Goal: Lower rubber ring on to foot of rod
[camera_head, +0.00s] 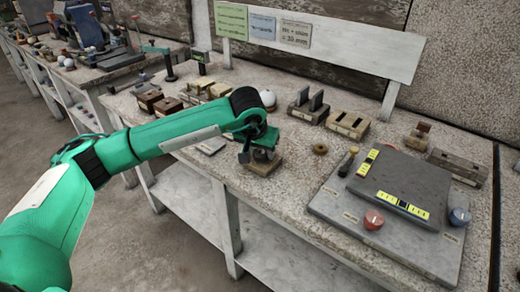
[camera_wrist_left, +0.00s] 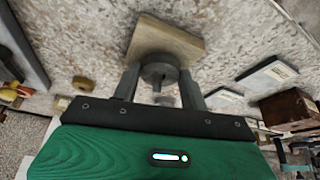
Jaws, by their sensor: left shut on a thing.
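My left gripper (camera_head: 262,152) is over a square wooden base (camera_head: 263,167) near the front edge of the bench. In the left wrist view, the gripper (camera_wrist_left: 160,85) is shut on a dark grey rubber ring (camera_wrist_left: 160,70), with a finger on each side. The wooden base (camera_wrist_left: 165,38) shows just beyond the ring. A small grey piece, apparently the rod (camera_wrist_left: 165,99), shows below the ring's hole. The fingers and ring hide the rod's foot, so I cannot tell whether the ring touches the base. My right gripper is not in view.
A brown ring (camera_head: 320,149) lies on the bench to the right. A grey slab with a dark plate (camera_head: 402,187) and a red knob (camera_head: 373,219) fills the right front. Slotted wooden blocks (camera_head: 347,124) stand behind. A white ball (camera_head: 267,98) sits behind the gripper.

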